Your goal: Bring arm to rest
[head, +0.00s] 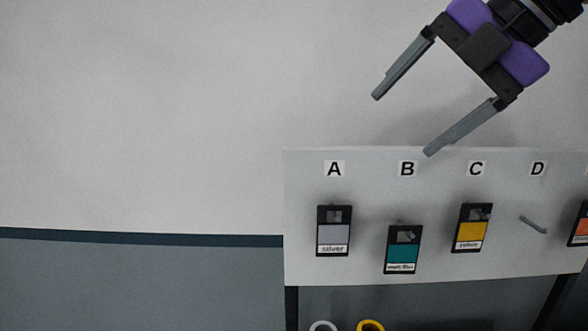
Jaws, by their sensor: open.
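My gripper (403,125) is in the upper right of the head view, with a purple body and two grey fingers spread wide. It is open, and nothing shows between the fingers. The fingers point down and to the left. The lower fingertip appears near the top edge of a pale board (300,220), between the labels B and C. I cannot tell how far the gripper is from the board. The rest of my arm runs out of view at the top right.
Tagged swatches hang on the board: silver (333,240) under A, teal (403,250) under B, yellow (471,236) under C. An orange one (580,226) is cut off at right. A bare peg (533,225) is under D. White (323,326) and yellow (371,325) rings show below.

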